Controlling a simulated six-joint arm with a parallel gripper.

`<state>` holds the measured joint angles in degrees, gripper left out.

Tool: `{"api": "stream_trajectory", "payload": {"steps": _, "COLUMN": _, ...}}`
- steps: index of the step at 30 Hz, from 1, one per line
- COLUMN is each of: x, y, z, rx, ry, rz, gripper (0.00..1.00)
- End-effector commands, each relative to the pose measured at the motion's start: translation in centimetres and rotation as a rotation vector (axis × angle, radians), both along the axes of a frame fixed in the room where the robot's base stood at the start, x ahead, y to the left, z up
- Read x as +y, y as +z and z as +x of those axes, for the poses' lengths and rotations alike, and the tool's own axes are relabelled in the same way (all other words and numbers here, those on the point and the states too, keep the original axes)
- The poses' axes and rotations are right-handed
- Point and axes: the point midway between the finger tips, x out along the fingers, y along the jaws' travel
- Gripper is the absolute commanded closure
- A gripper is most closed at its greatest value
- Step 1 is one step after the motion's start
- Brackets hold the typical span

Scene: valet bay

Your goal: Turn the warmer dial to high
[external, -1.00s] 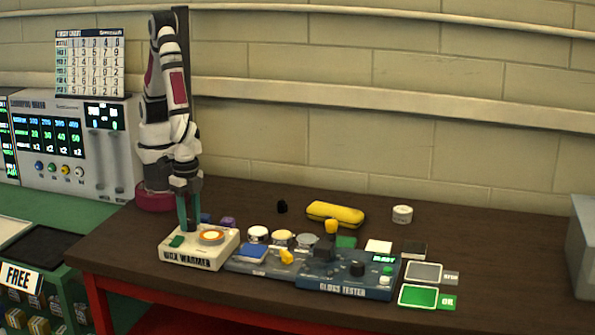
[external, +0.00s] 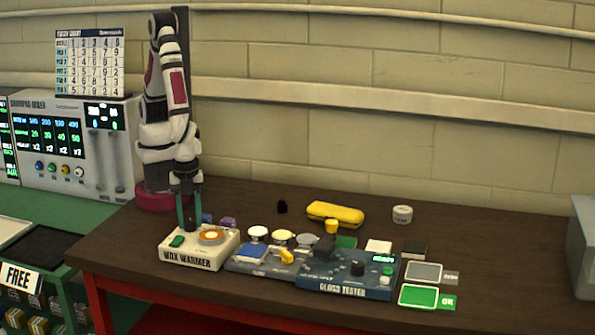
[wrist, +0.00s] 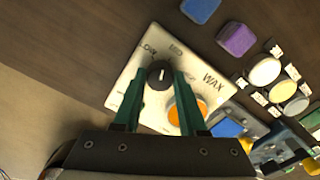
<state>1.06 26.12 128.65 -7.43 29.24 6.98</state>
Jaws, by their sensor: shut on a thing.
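The wax warmer (external: 205,259) is a cream box at the left front of the table, with a round orange-centred wax pot (external: 212,236) and a green switch (external: 177,241) on top. Its dark dial (wrist: 160,75) shows in the wrist view, with a white pointer line aimed roughly up the picture, near the LOW and MED labels; the exact setting is hard to tell. My gripper (wrist: 161,78) is down at the warmer with its two green fingers on either side of the dial, shut on it.
Blue and purple blocks (wrist: 237,40) lie behind the warmer. A yellow case (external: 335,214) lies farther back. The table's right side is mostly clear.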

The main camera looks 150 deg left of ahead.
Motion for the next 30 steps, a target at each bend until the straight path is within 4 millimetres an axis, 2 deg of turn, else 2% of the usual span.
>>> {"api": "stream_trajectory", "payload": {"steps": 30, "x": 0.0, "y": 0.05, "z": 0.02, "rx": -0.001, "ry": -0.962, "rz": 0.0, "gripper": 1.0}}
